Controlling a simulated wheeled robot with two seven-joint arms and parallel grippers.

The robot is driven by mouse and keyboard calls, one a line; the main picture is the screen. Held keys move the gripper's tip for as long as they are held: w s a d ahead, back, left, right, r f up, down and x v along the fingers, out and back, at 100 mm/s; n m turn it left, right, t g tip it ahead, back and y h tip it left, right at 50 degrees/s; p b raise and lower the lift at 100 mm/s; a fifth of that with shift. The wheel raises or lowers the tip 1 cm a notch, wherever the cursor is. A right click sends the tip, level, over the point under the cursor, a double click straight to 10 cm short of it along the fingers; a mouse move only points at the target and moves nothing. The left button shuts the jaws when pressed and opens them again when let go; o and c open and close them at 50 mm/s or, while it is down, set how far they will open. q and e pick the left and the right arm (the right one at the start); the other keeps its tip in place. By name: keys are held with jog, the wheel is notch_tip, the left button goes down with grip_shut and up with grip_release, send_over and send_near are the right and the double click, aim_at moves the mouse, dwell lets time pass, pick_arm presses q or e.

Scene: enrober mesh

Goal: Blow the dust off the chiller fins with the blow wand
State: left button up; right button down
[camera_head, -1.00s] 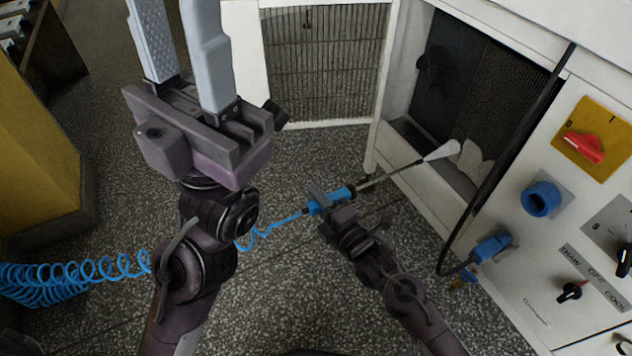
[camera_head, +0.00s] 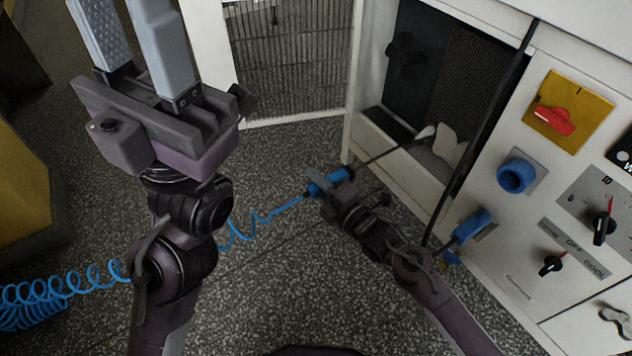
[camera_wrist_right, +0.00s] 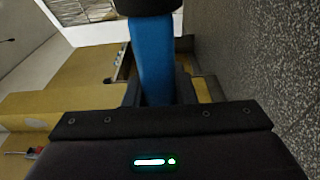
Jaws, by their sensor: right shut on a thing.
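The blow wand has a blue handle (camera_head: 318,187), a thin dark tube and a pale flared nozzle (camera_head: 425,132). My right gripper (camera_head: 335,182) is shut on the handle, which also shows as a blue bar (camera_wrist_right: 152,60) in the right wrist view. The wand points up and right, with its nozzle at the chiller's opening. The chiller fins (camera_head: 482,75) are a dark ribbed panel inside the white cabinet (camera_head: 400,165), beyond the nozzle. A pale irregular patch (camera_head: 447,145) shows low in front of them. My left gripper (camera_head: 122,35) is raised, open and empty, its fingertips cut off.
A coiled blue hose (camera_head: 70,285) runs from the wand across the speckled floor. A dark strut (camera_head: 492,120) slants across the opening's right side. A mesh door (camera_head: 290,60) stands open behind. The front panel carries a red switch (camera_head: 552,118), a blue socket (camera_head: 515,176) and knobs.

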dwell(0.3)
jog(key=s+a+p+v, duration=0.1)
jog(key=p+v, duration=0.5)
jog(key=v, duration=0.4)
jog(key=shift+s, duration=0.15)
dwell(1.1)
jog(key=shift+r, duration=0.1)
dwell(0.6)
